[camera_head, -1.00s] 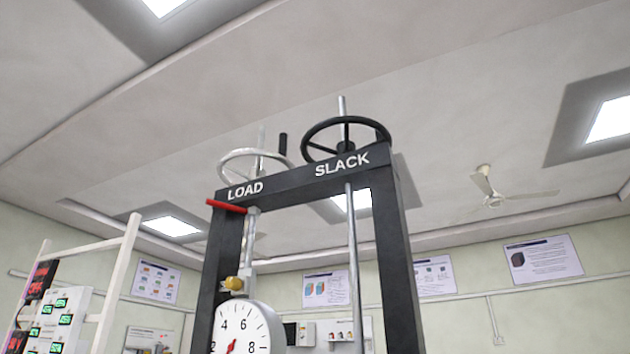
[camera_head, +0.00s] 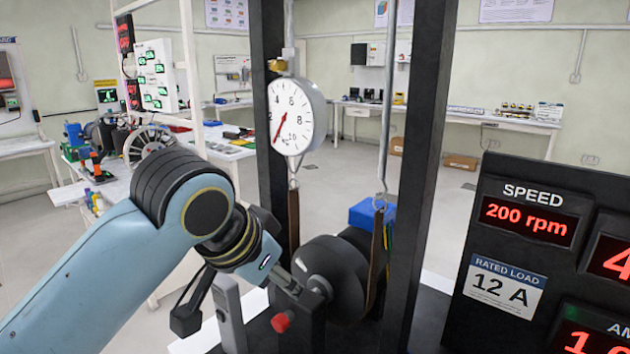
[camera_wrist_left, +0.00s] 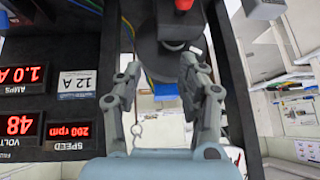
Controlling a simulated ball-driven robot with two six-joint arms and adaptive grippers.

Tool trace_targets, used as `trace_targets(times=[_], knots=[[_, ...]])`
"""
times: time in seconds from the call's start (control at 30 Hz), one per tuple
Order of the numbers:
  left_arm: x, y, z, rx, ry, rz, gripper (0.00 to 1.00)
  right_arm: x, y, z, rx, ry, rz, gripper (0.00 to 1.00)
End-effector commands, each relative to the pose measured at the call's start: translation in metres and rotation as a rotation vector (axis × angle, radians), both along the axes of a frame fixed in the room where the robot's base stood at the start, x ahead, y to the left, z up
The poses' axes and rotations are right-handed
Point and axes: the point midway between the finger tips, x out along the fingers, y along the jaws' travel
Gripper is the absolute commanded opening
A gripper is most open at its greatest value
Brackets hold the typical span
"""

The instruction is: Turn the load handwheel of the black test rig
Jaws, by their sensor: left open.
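The black test rig (camera_head: 425,150) stands ahead, its two uprights in the head view. Its top beam and the load handwheel are out of view. The dial gauge (camera_head: 297,115) hangs between the uprights, its red needle pointing down and left. Below it are a dark round drum (camera_head: 335,278) and a red knob (camera_head: 282,321). My left gripper (camera_head: 300,287) is low, near the drum. In the left wrist view my left gripper (camera_wrist_left: 160,72) has its fingers apart with nothing clearly held; the drum (camera_wrist_left: 160,40) lies beyond the fingertips. Contact cannot be told. My right gripper is not in view.
A black display panel (camera_head: 535,240) showing 200 rpm stands at the right, close to the rig. A white frame (camera_head: 190,75) rises at the left behind my arm. A blue block (camera_head: 370,212) sits behind the drum. Benches line the far walls, with open floor between.

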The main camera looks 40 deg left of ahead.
Motion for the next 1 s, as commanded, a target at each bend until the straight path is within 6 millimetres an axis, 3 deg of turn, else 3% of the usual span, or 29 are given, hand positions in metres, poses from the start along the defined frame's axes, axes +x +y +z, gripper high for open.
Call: trace_targets(times=[0.03, 0.17, 0.27, 0.33, 0.47, 0.5, 0.6, 0.7, 0.8, 0.9, 1.0], knots=[[0.021, 0.003, 0.025, 0.003, -0.053, 0.0, 0.4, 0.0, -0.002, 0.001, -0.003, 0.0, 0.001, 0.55], [0.067, 0.009, 0.091, -0.001, -0.186, 0.006, 0.4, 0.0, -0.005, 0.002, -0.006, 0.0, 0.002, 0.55], [0.102, 0.016, 0.161, -0.003, -0.31, 0.013, 0.4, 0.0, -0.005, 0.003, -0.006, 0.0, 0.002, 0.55], [0.122, 0.022, 0.224, -0.006, -0.415, 0.021, 0.4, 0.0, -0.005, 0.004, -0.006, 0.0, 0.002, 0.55], [0.138, 0.036, 0.355, -0.014, -0.626, 0.04, 0.4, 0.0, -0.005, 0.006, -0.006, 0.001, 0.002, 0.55], [0.136, 0.039, 0.392, -0.017, -0.683, 0.045, 0.4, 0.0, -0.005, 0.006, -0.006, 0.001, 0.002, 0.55], [0.123, 0.048, 0.469, -0.025, -0.806, 0.061, 0.4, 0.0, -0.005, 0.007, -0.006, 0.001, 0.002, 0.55], [0.107, 0.054, 0.52, -0.033, -0.891, 0.072, 0.4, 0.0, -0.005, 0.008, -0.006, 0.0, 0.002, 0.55], [0.094, 0.058, 0.55, -0.041, -0.943, 0.08, 0.4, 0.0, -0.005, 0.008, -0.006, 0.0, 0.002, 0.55], [0.09, 0.06, 0.564, -0.044, -0.965, 0.083, 0.4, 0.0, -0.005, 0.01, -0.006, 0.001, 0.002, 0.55], [0.099, 0.061, 0.568, -0.046, -0.968, 0.083, 0.4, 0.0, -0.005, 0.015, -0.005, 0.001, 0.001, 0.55]])
